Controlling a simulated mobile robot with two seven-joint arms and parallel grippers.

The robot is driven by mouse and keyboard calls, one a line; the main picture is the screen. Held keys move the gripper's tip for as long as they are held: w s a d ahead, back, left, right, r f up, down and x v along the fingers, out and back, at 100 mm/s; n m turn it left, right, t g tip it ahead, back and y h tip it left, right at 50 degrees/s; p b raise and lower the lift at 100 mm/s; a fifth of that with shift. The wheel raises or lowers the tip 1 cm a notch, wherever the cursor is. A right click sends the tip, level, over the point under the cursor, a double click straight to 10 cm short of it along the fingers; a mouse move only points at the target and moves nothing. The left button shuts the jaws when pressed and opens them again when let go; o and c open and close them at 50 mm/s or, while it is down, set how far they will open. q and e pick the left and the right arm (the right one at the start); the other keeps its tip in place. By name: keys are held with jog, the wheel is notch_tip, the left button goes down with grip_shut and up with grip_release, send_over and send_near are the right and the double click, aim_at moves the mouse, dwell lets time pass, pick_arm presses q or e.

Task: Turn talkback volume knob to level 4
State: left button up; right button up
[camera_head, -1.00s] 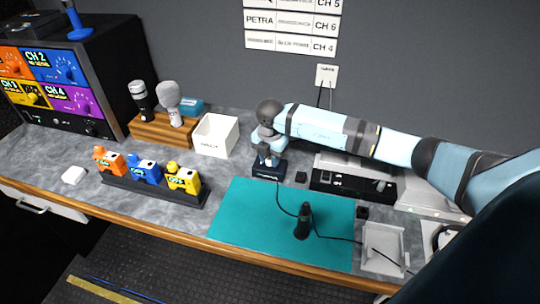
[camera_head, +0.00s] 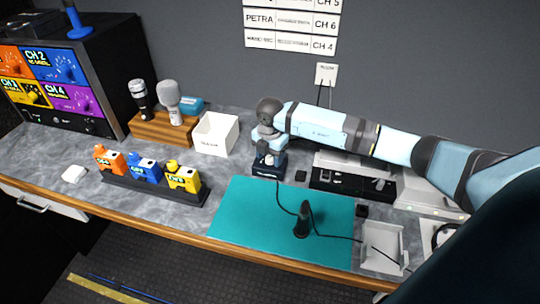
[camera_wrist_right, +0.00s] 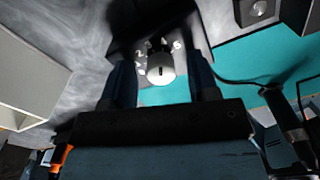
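A 6 seems to stand at the upper right; the others are too blurred to read surely. A short dark mark is on the knob's face, but I cannot tell which level it points to. My right gripper (camera_wrist_right: 160,76) has one dark finger on each side of the knob, with gaps visible. In the head view my right gripper (camera_head: 267,157) is over the box. My left gripper is not in view.
A teal mat (camera_head: 240,215) holds a dark upright device (camera_head: 303,220) with a cable. A white bin (camera_head: 216,134) and a wooden microphone stand (camera_head: 155,127) are to the left. A dark panel (camera_head: 345,183) is close on the right.

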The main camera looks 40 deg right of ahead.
aim_at(270, 157)
jog(key=shift+r, duration=0.1)
notch_tip(270, 157, up, 14)
jog(key=b, duration=0.1)
jog(key=shift+f, duration=0.2)
jog(key=shift+s, duration=0.1)
dwell(0.6)
